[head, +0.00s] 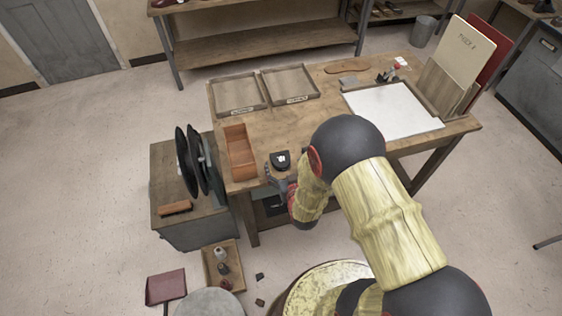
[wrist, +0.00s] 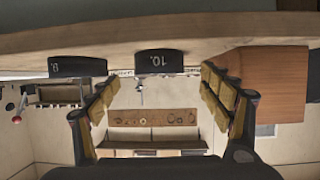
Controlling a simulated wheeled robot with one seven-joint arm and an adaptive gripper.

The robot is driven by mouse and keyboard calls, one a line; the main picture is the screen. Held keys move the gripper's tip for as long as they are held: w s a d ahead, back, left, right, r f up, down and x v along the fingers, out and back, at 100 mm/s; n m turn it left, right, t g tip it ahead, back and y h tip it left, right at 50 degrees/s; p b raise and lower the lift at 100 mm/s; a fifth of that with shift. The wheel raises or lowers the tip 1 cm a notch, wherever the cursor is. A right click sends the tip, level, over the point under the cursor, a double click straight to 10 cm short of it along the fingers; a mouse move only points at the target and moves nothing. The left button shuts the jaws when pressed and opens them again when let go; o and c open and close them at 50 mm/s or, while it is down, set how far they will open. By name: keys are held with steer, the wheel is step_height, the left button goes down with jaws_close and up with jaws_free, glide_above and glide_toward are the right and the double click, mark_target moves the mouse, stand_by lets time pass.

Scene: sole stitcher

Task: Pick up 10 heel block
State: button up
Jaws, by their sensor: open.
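The 10 heel block (wrist: 160,62) is a dark block marked "10." in the wrist view, at the table edge, centred between the tips of my gripper (wrist: 158,77). The wrist picture appears upside down. My gripper is open, one finger on each side of the block's place in the picture, and nothing is held. In the head view a dark block (head: 280,158) with a pale mark sits near the table's front edge, just beyond my gripper (head: 279,178). A second dark block (wrist: 77,67) is left of the 10 block in the wrist view. Whether the fingers touch anything cannot be told.
An orange-brown box (wrist: 262,84) is close on the right in the wrist view; the head view shows it (head: 239,151) left of the block. Two wooden trays (head: 238,109) and a white board (head: 393,110) are farther back. A side cabinet (head: 165,161) stands left.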

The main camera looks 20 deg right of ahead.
mark_target(281, 160)
steer(key=x, duration=0.3)
steer(key=shift+w+f+b, duration=0.15)
steer(key=shift+w+b, duration=0.1)
steer(key=shift+b, duration=0.1)
steer(key=shift+c, duration=1)
steer(key=c, duration=1.1)
steer(key=shift+c, duration=0.3)
